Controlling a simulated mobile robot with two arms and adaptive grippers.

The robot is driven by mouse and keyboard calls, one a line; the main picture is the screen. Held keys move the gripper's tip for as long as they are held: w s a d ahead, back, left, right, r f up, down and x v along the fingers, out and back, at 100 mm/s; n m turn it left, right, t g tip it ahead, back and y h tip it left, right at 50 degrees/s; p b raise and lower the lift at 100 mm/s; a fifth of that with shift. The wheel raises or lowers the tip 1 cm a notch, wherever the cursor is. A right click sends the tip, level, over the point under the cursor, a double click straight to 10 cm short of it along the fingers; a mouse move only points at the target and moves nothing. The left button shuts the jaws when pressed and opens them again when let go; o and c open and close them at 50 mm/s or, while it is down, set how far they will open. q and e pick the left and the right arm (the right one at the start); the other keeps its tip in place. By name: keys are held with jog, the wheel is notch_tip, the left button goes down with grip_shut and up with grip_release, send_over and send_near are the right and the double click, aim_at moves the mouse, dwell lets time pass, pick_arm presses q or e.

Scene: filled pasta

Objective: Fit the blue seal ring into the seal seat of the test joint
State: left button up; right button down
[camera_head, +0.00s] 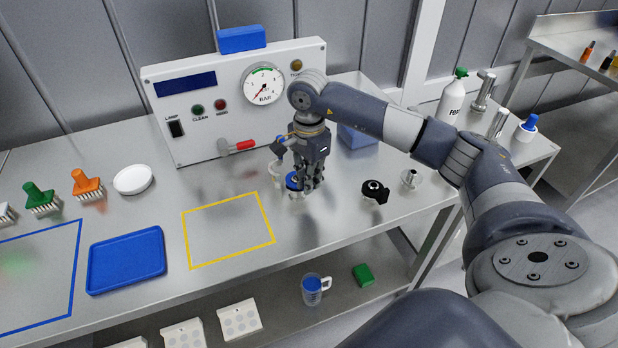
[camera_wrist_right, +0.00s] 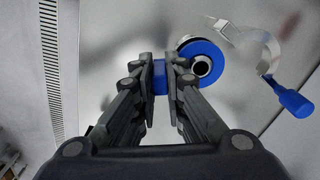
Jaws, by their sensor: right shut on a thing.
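The blue seal ring (camera_head: 293,181) is at the test joint, low in front of the test panel. In the right wrist view the ring (camera_wrist_right: 216,57) lies over a silver round flange (camera_wrist_right: 184,41), with a pale tube end (camera_wrist_right: 201,66) in its middle. I cannot tell whether it sits fully in the seat. My right gripper (camera_head: 301,186) points down there, shut on a blue tab (camera_wrist_right: 160,79) beside the ring that looks like part of it. The fingers partly hide the joint in the head view. My left gripper is not in view.
An open clamp band (camera_wrist_right: 268,50) with a blue handle (camera_wrist_right: 293,101) is close by the joint. The test panel (camera_head: 205,110) stands behind. A black part (camera_head: 375,191) and a silver fitting (camera_head: 411,178) stand to the right. The yellow outlined area (camera_head: 228,256) is empty.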

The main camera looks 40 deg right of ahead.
jog(key=shift+f+b, duration=0.3)
jog(key=shift+f, duration=0.15)
jog(key=shift+s+a+f, duration=0.15)
jog(key=shift+s+f, duration=0.1)
jog(key=shift+f, duration=0.05)
dwell(0.8)
jog(key=c, duration=1.6)
grip_release()
jog(key=shift+w, duration=0.15)
jog(key=shift+r, duration=0.1)
jog(key=shift+o, duration=1.4)
jog(key=shift+w, duration=0.1)
jog(key=shift+r, duration=0.2)
